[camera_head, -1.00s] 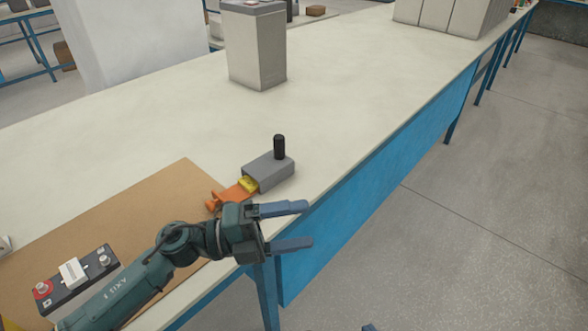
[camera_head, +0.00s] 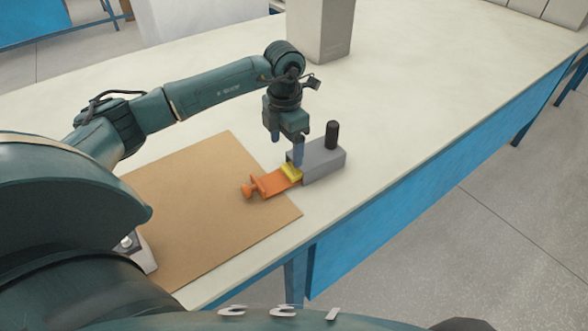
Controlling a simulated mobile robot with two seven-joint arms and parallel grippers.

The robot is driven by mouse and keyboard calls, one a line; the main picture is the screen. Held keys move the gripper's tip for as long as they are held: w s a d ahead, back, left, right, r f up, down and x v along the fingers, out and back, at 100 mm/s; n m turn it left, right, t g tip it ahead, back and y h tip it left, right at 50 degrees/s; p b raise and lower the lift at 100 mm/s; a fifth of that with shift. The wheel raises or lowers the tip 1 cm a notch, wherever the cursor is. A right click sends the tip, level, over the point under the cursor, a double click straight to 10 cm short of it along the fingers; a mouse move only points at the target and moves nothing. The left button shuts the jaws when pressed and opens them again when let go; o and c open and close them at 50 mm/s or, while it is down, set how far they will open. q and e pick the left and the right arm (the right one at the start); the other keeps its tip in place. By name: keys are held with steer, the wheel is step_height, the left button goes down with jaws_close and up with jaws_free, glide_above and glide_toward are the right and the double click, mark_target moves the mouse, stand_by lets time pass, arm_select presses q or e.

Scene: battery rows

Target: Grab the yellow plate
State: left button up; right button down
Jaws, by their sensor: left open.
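The yellow plate (camera_head: 291,172) is a small flat piece lying on an orange slide (camera_head: 270,184), right by the mouth of a grey block (camera_head: 325,162). My left gripper (camera_head: 287,150) points down just above and behind the plate. Its two blue fingers are apart with nothing visible between them; one fingertip is very close to the plate's far edge. I cannot tell whether it touches. My right gripper is not in view.
A black knob (camera_head: 332,134) stands up from the grey block. A brown board (camera_head: 215,225) lies on the pale table (camera_head: 420,75) under the orange slide. A tall grey box (camera_head: 321,30) stands behind.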

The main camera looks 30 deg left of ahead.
mark_target(286, 171)
arm_select(q)
step_height(286, 171, down, 8)
steer(key=shift+r+p, duration=0.2)
steer(key=shift+p, duration=0.3)
steer(key=c, duration=1.3)
